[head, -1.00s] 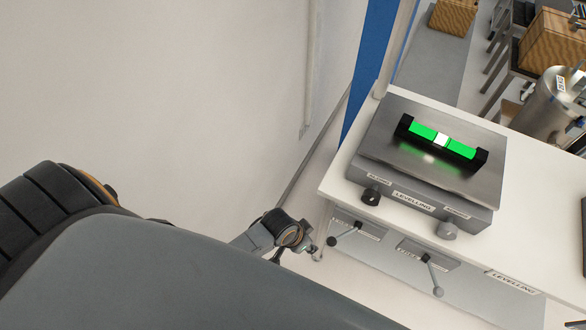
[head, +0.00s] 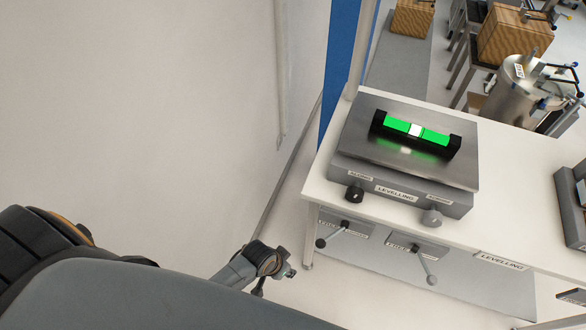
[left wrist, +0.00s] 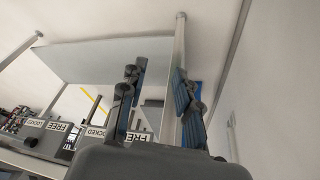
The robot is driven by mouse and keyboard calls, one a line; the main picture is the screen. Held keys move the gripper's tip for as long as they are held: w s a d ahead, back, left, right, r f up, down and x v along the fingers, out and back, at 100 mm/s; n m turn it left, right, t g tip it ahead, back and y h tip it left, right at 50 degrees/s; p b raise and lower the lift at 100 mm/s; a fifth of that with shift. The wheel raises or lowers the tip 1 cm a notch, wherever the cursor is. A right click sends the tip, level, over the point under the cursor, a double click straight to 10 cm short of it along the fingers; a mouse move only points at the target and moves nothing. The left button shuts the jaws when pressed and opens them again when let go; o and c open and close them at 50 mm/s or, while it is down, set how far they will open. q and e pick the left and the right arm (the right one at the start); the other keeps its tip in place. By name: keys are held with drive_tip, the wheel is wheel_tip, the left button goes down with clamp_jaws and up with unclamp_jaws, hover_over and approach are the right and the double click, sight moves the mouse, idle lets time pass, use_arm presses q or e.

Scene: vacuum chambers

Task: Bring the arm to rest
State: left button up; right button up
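My left arm comes in at the lower left of the head view, and its gripper (head: 284,272) hangs low beside the left end of the white levelling table (head: 522,152). In the left wrist view the two dark fingers of my left gripper (left wrist: 160,88) stand apart with nothing between them, so it is open and empty. A pale post shows behind the gap. My right arm and gripper are out of view.
A levelling plate (head: 385,160) with a green bubble level (head: 416,130) and two knobs stands on the table. Two levers (head: 418,262) hang on the table's front. The wall is close on the left. A steel chamber (head: 518,92) stands behind.

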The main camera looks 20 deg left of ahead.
use_arm(q)
drive_tip(key=s+a+f+n+g+y+b, duration=0.1)
drive_tip(key=s+a+f, duration=0.3)
drive_tip(key=s+f, duration=0.7)
drive_tip(key=s+a+f+n+g+y+b, duration=0.1)
drive_tip(key=s+a+f+b, duration=0.3)
drive_tip(key=s+f, duration=0.8)
drive_tip(key=shift+s+a+f, duration=0.3)
drive_tip(key=shift+s+a, duration=0.2)
drive_tip(key=shift+s, duration=0.5)
idle(0.4)
